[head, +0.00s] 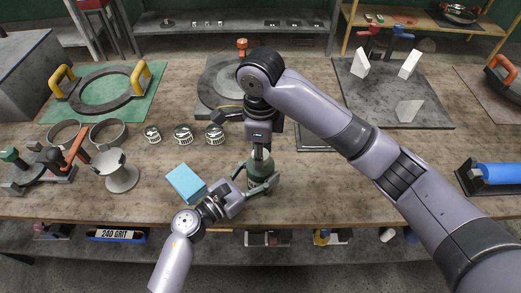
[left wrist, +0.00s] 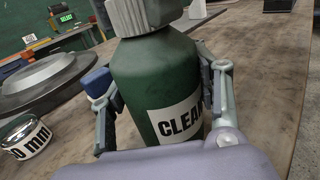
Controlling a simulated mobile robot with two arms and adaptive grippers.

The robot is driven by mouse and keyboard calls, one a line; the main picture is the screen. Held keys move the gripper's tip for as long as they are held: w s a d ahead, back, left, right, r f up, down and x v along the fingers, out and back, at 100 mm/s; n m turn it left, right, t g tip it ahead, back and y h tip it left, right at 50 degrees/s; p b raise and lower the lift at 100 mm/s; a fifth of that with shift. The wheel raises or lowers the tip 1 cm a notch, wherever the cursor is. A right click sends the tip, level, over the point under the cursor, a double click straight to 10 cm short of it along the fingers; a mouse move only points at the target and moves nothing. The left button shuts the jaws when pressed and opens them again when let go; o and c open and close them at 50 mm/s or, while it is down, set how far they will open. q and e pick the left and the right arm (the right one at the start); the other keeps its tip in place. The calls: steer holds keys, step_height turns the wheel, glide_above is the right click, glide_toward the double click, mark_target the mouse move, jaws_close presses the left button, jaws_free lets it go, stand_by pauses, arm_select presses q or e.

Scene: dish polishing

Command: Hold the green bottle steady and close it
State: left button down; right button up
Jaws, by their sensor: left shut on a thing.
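The green bottle (head: 259,168) stands upright near the front edge of the workbench. In the left wrist view the bottle (left wrist: 165,75) fills the middle, with a white label on its front. My left gripper (head: 262,181) is shut around the bottle's body, one finger on each side. A grey ribbed piece, apparently the cap (left wrist: 140,16), sits at the bottle's top, cut off by the frame edge. My right gripper (head: 258,138) is directly above the bottle, pointing down. Its fingers are mostly hidden by its own wrist, so its grip on the cap is unclear.
A light blue block (head: 186,183) lies just left of the bottle. A round grey disc (head: 213,86) lies behind my right wrist. A dark mat (head: 425,113) with white pieces is at the back right.

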steer(key=shift+r, duration=0.1)
steer(key=o, duration=0.8)
steer(key=shift+c, duration=0.2)
steer(key=shift+r, duration=2.2)
steer(key=shift+c, duration=0.4)
